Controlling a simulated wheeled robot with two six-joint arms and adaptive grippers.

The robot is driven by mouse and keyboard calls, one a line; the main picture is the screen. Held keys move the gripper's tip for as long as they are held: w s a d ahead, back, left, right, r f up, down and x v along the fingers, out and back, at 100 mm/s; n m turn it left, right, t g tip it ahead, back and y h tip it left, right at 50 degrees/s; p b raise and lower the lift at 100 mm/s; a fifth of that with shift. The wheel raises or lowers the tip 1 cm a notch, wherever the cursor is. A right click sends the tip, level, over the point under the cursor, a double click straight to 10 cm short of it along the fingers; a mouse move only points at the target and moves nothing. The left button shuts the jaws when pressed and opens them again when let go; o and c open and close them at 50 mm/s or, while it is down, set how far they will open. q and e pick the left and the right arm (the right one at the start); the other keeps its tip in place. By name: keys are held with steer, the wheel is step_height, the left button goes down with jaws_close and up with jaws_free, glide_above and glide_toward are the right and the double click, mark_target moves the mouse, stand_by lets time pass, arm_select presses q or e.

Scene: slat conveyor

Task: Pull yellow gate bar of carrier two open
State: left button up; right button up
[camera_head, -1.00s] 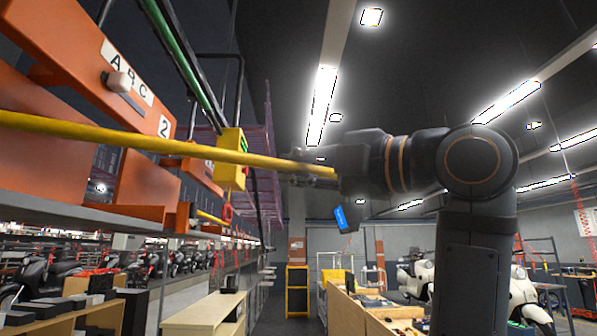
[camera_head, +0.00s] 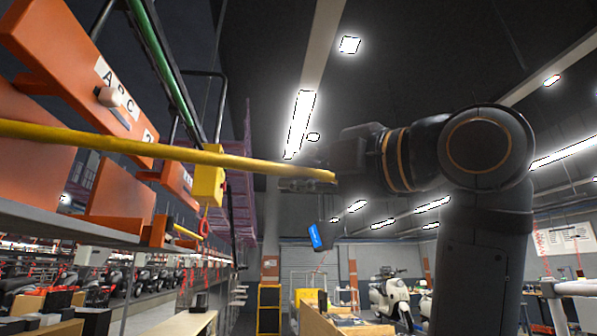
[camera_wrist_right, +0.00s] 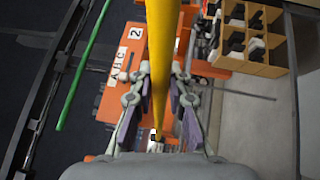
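The yellow gate bar (camera_head: 150,148) crosses the head view from the left edge to my right gripper (camera_head: 305,178). The gripper is at the bar's far end and shut on it. In the right wrist view the bar (camera_wrist_right: 161,45) runs lengthwise between the two fingers of the gripper (camera_wrist_right: 160,85), with the fingertips close against its sides. In the right wrist view the carrier's label plate (camera_wrist_right: 117,68) shows left of the bar. My left gripper is not in view.
A yellow box (camera_head: 208,186) hangs behind the bar, left of my gripper. A green rail (camera_head: 160,65) runs overhead. Scooters (camera_head: 392,292) stand far back; the air around my right arm looks clear.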

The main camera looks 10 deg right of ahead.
steer(key=o, duration=0.4)
steer(key=v, duration=1.2)
steer(key=shift+w, duration=0.1)
